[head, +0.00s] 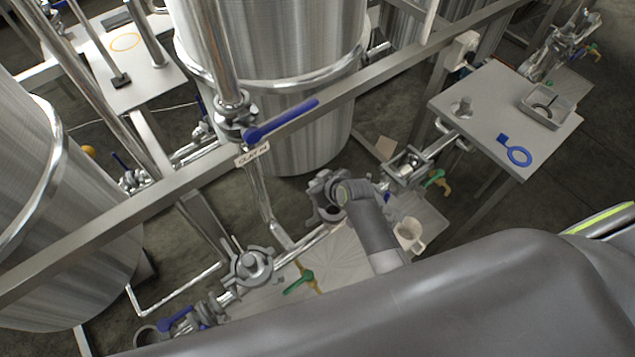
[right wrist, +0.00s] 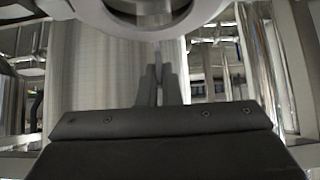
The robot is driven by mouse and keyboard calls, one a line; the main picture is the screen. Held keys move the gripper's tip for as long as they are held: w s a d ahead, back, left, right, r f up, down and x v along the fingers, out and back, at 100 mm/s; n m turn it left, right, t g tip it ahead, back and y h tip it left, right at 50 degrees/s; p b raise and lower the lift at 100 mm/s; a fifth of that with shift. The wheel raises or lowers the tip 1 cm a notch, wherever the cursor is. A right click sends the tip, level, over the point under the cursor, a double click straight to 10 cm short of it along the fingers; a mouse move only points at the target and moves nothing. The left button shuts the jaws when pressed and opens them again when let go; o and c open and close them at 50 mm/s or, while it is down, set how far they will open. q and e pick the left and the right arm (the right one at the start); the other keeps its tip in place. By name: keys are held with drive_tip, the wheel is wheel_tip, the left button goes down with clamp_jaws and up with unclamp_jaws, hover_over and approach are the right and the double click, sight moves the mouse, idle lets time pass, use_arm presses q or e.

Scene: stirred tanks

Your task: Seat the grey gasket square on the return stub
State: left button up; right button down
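My right gripper (right wrist: 158,85) shows its two dark fingers close together in the right wrist view. A thin grey strip, seen edge-on, stands between them and reaches past the tips; it looks like the grey gasket (right wrist: 158,58). Its ring shape cannot be made out. In the head view the right gripper (head: 328,190) is at the end of my arm, low over the pipework, and hides what it holds. The return stub cannot be told apart for sure among the fittings there. My left gripper is not in view.
A side table (head: 485,95) at the right bears a blue ring with a tab (head: 518,156) and a tray (head: 565,112) with a dark ring. A blue-handled valve (head: 280,120) and a long steel rail (head: 390,68) cross above the pipework. A beige cup (head: 409,235) stands beside my arm.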

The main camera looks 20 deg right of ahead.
drive_tip(key=shift+f+b, duration=0.6)
drive_tip(key=shift+f, duration=0.4)
drive_tip(key=c, duration=1.5)
unclamp_jaws()
drive_tip(key=shift+c, duration=0.2)
drive_tip(key=shift+r, duration=0.1)
drive_tip(key=v, duration=1.7)
drive_tip(key=shift+s+b, duration=0.2)
drive_tip(key=shift+b, duration=0.25)
drive_tip(key=shift+d, duration=0.1)
